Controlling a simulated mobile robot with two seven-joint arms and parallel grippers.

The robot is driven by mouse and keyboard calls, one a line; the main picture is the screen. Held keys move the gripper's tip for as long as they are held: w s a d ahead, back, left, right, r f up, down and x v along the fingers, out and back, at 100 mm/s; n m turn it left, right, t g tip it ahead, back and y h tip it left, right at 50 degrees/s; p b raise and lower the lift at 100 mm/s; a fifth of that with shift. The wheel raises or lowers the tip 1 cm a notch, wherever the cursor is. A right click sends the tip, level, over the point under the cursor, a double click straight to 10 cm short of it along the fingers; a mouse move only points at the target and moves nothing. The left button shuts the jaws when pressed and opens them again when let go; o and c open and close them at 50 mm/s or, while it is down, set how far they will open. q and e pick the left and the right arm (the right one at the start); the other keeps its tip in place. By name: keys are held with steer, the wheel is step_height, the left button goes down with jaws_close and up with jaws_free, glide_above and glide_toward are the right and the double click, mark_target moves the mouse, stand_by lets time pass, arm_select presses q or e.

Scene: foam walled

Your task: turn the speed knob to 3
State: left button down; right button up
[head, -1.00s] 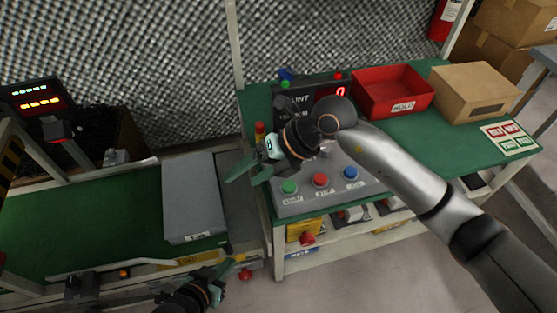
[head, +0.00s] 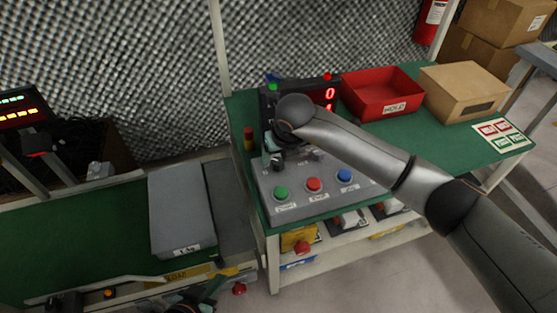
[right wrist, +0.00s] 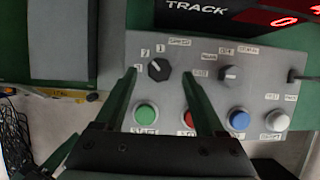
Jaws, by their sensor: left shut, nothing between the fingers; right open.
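The grey control console (head: 330,195) stands on the green bench. In the right wrist view, its black speed knob (right wrist: 159,69) has a white mark pointing up-left, roughly toward the 2 label; the 1 label is above, and the label left of the 2 is partly covered by a finger. My right gripper (right wrist: 159,78) is open, with one fingertip on either side of the knob in the picture; contact cannot be told. My left gripper (head: 222,280) is shut and empty at the bottom edge.
A second knob (right wrist: 230,75) sits right of the speed knob. Green (right wrist: 146,114), red (right wrist: 189,117), blue (right wrist: 239,119) and white (right wrist: 277,120) buttons line the console's front. A dark display (head: 318,95) stands behind. A red bin (head: 383,98) and a cardboard box (head: 464,95) are to the right.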

mark_target(277, 164)
steer(key=shift+x, duration=1.3)
steer(key=shift+c, duration=0.4)
jaws_close()
